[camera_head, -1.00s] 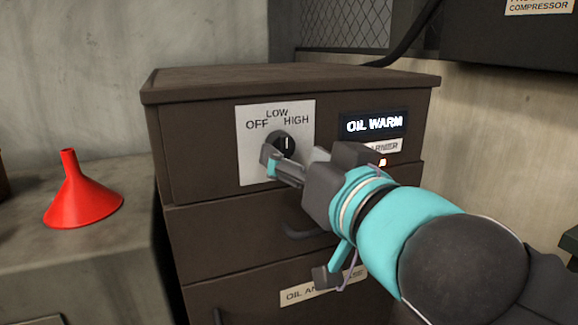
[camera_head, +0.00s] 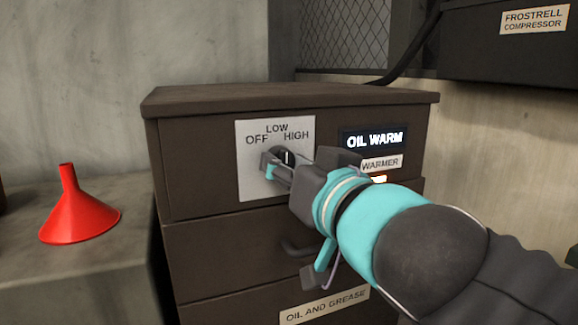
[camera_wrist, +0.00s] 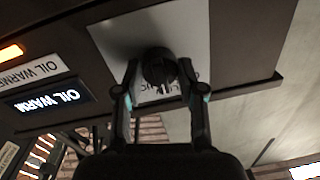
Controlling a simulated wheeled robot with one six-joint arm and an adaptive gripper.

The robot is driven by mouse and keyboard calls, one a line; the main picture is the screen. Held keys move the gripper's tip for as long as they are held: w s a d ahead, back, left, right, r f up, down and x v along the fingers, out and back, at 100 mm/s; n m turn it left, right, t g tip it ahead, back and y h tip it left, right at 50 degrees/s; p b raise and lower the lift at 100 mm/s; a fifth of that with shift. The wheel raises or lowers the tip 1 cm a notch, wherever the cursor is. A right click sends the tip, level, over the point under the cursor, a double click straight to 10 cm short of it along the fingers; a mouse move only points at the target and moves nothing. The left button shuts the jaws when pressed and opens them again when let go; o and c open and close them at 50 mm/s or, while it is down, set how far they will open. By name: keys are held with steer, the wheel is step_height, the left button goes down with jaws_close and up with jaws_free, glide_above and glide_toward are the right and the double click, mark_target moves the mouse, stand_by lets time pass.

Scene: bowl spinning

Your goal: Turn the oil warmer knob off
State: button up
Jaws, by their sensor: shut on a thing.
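The dark round knob (camera_head: 288,155) sits on a white plate (camera_head: 256,180) marked OFF, LOW and HIGH, on the front of the brown cabinet. Its white mark stands about upright in the head view. My gripper (camera_head: 277,164) is at the knob, shut on it, with its fingers hiding part of the knob and plate. In the wrist view, the knob (camera_wrist: 159,66) is between my two fingertips (camera_wrist: 160,75). A lit OIL WARM display (camera_head: 375,140) is right of the plate, with an orange light (camera_head: 378,180) below, partly hidden by my gripper.
The brown cabinet (camera_head: 190,240) has drawers below the knob, one with an OIL AND GREASE label (camera_head: 325,305). A red funnel (camera_head: 78,208) stands on a ledge at the left. A dark compressor box (camera_head: 530,45) is at the upper right.

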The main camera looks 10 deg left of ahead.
steer(key=shift+n, duration=0.3)
steer(key=shift+n+h+p, duration=0.3)
steer(key=shift+n+p, duration=0.15)
steer(key=shift+n, duration=3.65)
steer(key=o, duration=1.2)
steer(key=shift+c, duration=0.2)
steer(key=v, duration=1.2)
steer(key=shift+r, duration=0.2)
